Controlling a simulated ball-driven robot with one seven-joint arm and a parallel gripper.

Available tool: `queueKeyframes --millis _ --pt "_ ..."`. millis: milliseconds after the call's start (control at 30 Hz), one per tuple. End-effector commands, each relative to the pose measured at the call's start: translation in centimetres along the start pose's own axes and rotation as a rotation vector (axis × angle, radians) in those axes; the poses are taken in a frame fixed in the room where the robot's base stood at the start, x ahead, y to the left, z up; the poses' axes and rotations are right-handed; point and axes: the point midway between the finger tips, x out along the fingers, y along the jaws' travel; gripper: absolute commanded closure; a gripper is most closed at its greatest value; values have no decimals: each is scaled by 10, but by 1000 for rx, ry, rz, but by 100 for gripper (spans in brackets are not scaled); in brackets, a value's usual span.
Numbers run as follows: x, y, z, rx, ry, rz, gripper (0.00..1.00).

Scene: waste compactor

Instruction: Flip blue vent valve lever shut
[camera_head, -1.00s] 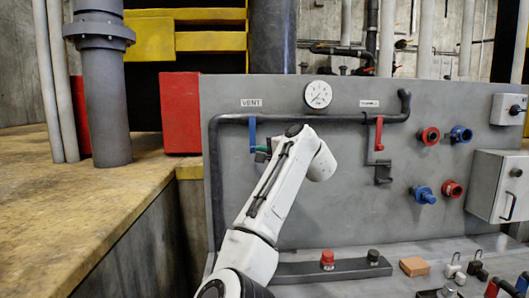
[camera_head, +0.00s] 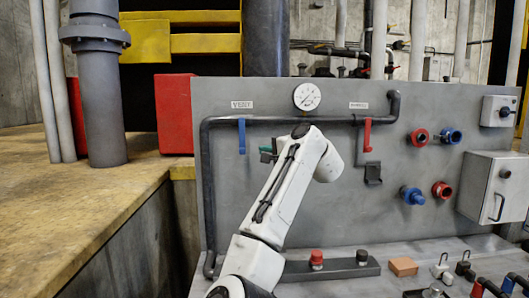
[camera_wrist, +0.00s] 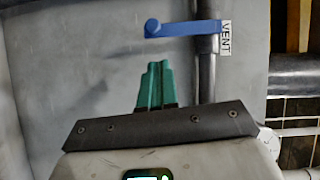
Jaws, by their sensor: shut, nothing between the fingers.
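The blue vent lever (camera_head: 242,137) hangs straight down from the horizontal dark pipe, below the VENT label (camera_head: 242,105). In the wrist view the blue lever (camera_wrist: 183,28) lies across the picture, at right angles to the pipe (camera_wrist: 207,75). My gripper (camera_head: 266,153) is to the right of the lever's lower end, with a visible gap. In the wrist view its green fingers (camera_wrist: 155,85) are together and empty, pointing toward the lever's free end without touching it. My forearm and wrist hide part of the gripper in the head view.
A red lever (camera_head: 367,134) hangs from the same pipe to the right. A pressure gauge (camera_head: 307,96) sits above the pipe. Red and blue couplings (camera_head: 420,137) are further right.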

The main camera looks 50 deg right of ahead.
Motion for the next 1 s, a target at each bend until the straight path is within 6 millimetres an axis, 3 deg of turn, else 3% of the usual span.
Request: queueKeyframes --millis 500,1000 --pt "-75 -1 0 0 2 0 100" --pt "-82 -2 0 0 1 2 100"
